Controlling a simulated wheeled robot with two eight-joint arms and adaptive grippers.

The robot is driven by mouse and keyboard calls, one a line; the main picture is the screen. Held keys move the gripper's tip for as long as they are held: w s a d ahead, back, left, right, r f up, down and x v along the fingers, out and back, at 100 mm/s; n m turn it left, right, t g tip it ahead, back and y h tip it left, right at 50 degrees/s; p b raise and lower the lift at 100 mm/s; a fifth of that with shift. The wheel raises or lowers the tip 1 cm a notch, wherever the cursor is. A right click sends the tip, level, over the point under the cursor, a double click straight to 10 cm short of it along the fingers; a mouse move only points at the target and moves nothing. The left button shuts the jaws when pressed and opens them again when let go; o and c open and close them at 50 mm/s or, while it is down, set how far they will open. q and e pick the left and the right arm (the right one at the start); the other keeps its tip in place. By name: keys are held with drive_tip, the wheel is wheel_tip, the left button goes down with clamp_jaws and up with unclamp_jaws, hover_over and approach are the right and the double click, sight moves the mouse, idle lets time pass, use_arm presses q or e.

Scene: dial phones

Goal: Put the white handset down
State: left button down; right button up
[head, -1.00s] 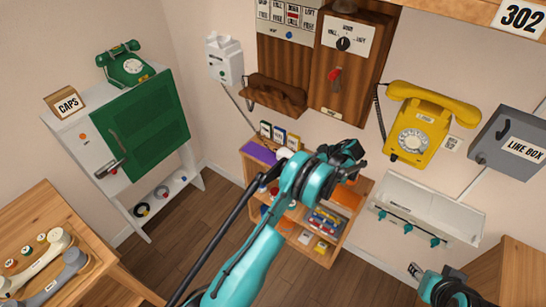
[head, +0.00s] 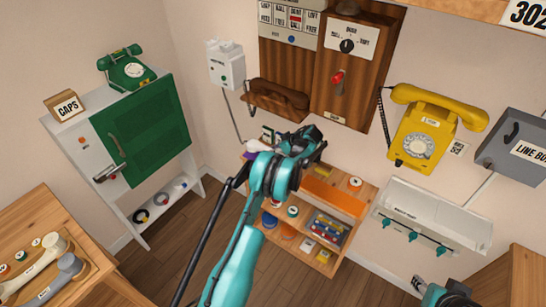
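A cream-white handset (head: 40,260) lies on the wooden table at the lower left, beside a grey handset (head: 58,280). My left gripper (head: 312,142) is in mid-picture, in front of the low wooden shelf and far from that handset. A small white shape (head: 256,146) shows at the left of its wrist; I cannot tell if it is part of a held object. My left gripper's fingers are dark and turned away, so their opening is hidden. My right gripper (head: 422,284) is at the bottom right edge, only partly in view. A white wall unit (head: 226,65) hangs left of the wooden panel.
A green phone (head: 126,70) stands on the white cabinet (head: 85,120). A yellow phone (head: 425,130) and grey line box (head: 515,140) are on the right wall. A white rack (head: 432,222) hangs below. The low wooden shelf (head: 345,225) holds several small items. Floor is clear at centre left.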

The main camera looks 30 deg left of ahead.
use_arm(q)
wheel_tip(320, 180, down, 3)
drive_tip(key=shift+f+b, duration=0.15)
drive_tip(key=shift+b, duration=0.35)
drive_tip(key=c, duration=1.2)
unclamp_jaws()
